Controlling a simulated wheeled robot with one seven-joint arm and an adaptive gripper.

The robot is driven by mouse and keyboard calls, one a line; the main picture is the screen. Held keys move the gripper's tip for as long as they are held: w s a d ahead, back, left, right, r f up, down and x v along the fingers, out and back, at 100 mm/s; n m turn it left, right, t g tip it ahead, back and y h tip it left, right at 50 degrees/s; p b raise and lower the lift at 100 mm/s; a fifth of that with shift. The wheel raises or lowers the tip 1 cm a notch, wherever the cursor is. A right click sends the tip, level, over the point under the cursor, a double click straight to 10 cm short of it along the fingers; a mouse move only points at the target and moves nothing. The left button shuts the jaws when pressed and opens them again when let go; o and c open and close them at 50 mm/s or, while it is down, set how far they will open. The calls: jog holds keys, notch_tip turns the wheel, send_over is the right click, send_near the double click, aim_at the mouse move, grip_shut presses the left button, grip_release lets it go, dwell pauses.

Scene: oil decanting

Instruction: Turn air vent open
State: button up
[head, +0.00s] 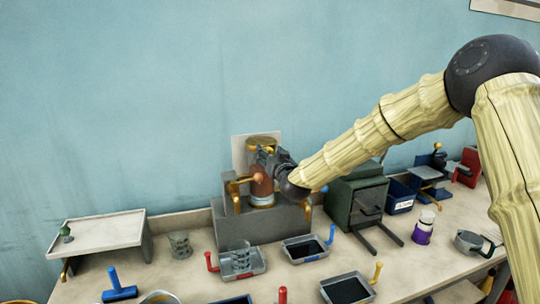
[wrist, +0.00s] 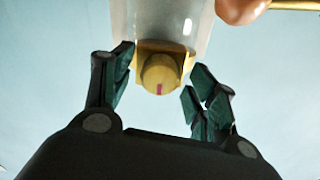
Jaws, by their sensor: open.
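The air vent shows in the wrist view as a round brass knob (wrist: 160,76) with a red mark low on its face. It sits on a square brass mount under a pale, clear-looking vessel (wrist: 172,22). My gripper (wrist: 158,68) is open, with one dark green-padded finger left of the knob and the others to its right. Gaps show on both sides of the knob, and I see no clear contact. In the head view my gripper (head: 268,160) is at the upper part of the brass-and-copper apparatus (head: 261,186) and hides its knob.
The apparatus stands on a grey block (head: 262,226) against the blue wall. A copper-coloured rounded part (wrist: 240,10) is close above the right finger. A green box (head: 355,203) stands right of the block. Trays, cups and tools crowd the bench front; a raised shelf (head: 100,232) is at left.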

jog(key=c, duration=1)
jog(key=shift+f, duration=0.1)
jog(key=shift+c, duration=0.2)
jog(key=shift+f+m+b, duration=0.1)
jog(key=shift+m+b, duration=0.2)
jog(key=shift+b, duration=0.15)
jog(key=shift+m+b, duration=8.7)
jog(key=shift+b, duration=0.75)
